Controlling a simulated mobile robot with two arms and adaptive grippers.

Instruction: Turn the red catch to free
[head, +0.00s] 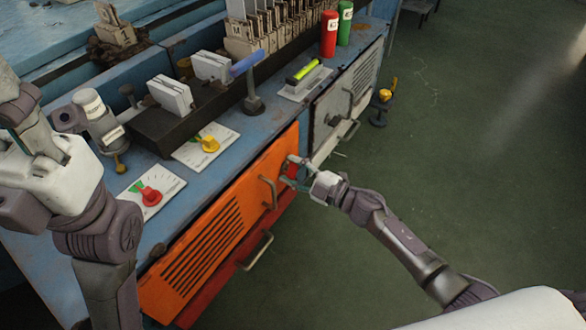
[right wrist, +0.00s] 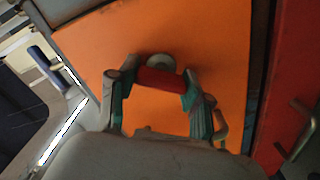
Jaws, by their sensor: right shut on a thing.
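The red catch (head: 292,167) is on the upper right part of the orange door (head: 215,225), on the front of the blue bench. In the right wrist view the catch (right wrist: 161,80) is a short red bar in front of a grey round disc (right wrist: 161,62). My right gripper (head: 296,175) is shut on the red catch. Its teal-padded fingers (right wrist: 160,90) touch the two ends of the bar. Any marking for free is not visible.
A bar handle (head: 268,192) stands out from the orange door close to my right gripper. A red drawer with a handle (head: 258,251) is below, and a grey door (head: 345,98) is to the right. The green floor (head: 450,150) is open.

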